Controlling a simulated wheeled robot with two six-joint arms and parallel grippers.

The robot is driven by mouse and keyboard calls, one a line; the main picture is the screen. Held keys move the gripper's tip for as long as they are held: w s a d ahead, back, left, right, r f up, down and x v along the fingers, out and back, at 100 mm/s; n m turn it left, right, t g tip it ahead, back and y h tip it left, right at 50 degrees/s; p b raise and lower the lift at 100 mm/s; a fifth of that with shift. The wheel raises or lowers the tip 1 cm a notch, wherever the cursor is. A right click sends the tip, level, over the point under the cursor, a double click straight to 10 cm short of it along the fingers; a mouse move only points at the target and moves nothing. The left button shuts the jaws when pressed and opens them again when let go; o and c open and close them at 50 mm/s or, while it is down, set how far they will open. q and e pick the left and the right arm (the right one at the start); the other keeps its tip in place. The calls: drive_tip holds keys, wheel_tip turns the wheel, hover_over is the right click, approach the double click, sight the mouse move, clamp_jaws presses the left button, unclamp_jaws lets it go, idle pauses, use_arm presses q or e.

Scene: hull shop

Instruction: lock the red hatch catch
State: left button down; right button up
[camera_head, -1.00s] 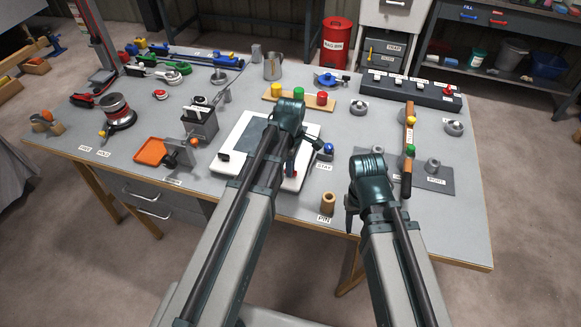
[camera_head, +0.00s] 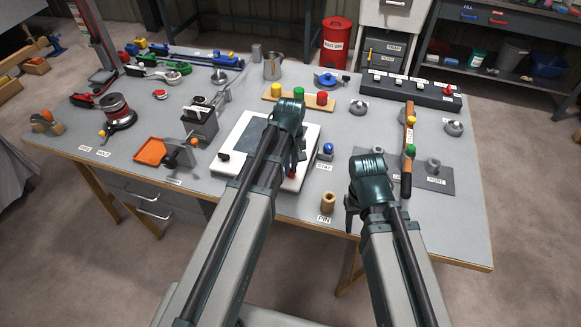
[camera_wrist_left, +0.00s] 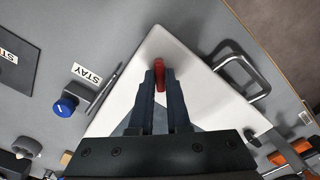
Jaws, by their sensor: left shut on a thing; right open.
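A white hatch panel (camera_head: 253,126) lies on the grey bench under my left arm. In the left wrist view the red catch (camera_wrist_left: 160,76) is a short red lever on the white panel (camera_wrist_left: 161,44). My left gripper (camera_wrist_left: 160,80) is shut on this lever, with its fingertips on both sides of it. In the head view my left arm hides most of the catch and the left fingers. My right gripper (camera_head: 350,203) is open and empty above the front of the bench.
A blue button (camera_head: 328,148) stands just right of the panel, by a STAY label. A wooden cylinder (camera_head: 327,202) stands near the front edge. An orange tray (camera_head: 152,151) and a vise (camera_head: 198,122) are to the left. A row of coloured knobs (camera_head: 299,93) is behind.

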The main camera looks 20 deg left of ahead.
sight(291, 170)
use_arm(q)
drive_tip(key=m, duration=0.4)
drive_tip(key=shift+m, duration=2.2)
drive_tip(key=c, duration=0.9)
unclamp_jaws()
drive_tip(key=shift+r, duration=0.1)
wheel_tip(291, 170, up, 14)
drive_tip(key=p, duration=1.4)
